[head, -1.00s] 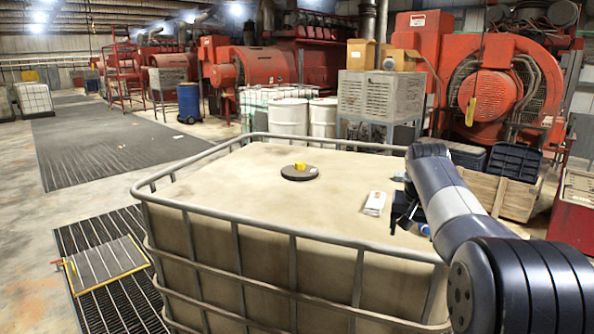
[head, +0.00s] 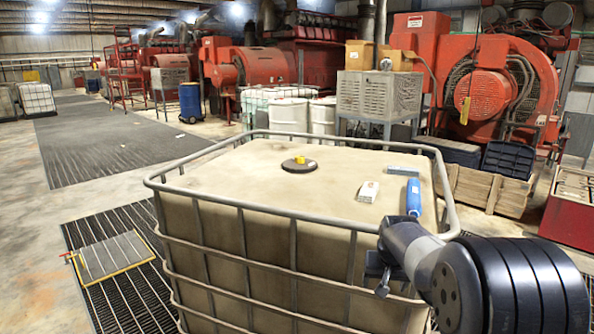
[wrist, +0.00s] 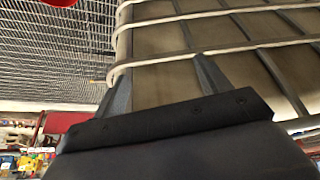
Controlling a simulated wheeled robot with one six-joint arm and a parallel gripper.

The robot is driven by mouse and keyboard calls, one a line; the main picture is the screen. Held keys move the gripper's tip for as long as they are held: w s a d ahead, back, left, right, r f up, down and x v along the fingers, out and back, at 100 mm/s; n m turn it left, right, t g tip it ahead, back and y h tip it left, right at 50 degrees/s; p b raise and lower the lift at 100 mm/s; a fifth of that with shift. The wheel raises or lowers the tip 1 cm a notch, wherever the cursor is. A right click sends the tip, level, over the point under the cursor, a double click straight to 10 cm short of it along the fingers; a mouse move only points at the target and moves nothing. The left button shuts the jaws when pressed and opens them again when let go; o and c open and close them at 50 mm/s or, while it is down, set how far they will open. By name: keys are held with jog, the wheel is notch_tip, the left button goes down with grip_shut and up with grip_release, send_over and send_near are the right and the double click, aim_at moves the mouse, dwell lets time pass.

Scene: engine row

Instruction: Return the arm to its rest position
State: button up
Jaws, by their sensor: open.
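My gripper (head: 376,276) is beside the near right corner of the caged tank (head: 250,188), below the level of its top. Its jaws are open and nothing shows between them. In the wrist view the two fingers of my gripper (wrist: 163,68) stand apart in front of the tank's side and its cage bars (wrist: 165,58). My arm is folded in at the lower right of the head view.
A wooden crate (head: 484,190) and a red cabinet (head: 574,208) stand to the right. Floor grating (head: 125,262) with a yellow-edged panel lies left. The cage rail is close to my gripper.

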jog(key=s+a+f+n, duration=0.1)
jog(key=s+a+f, duration=0.1)
jog(key=f, duration=0.4)
jog(key=shift+s+a+f, duration=0.25)
jog(key=shift+s+a, duration=0.15)
jog(key=shift+s, duration=0.3)
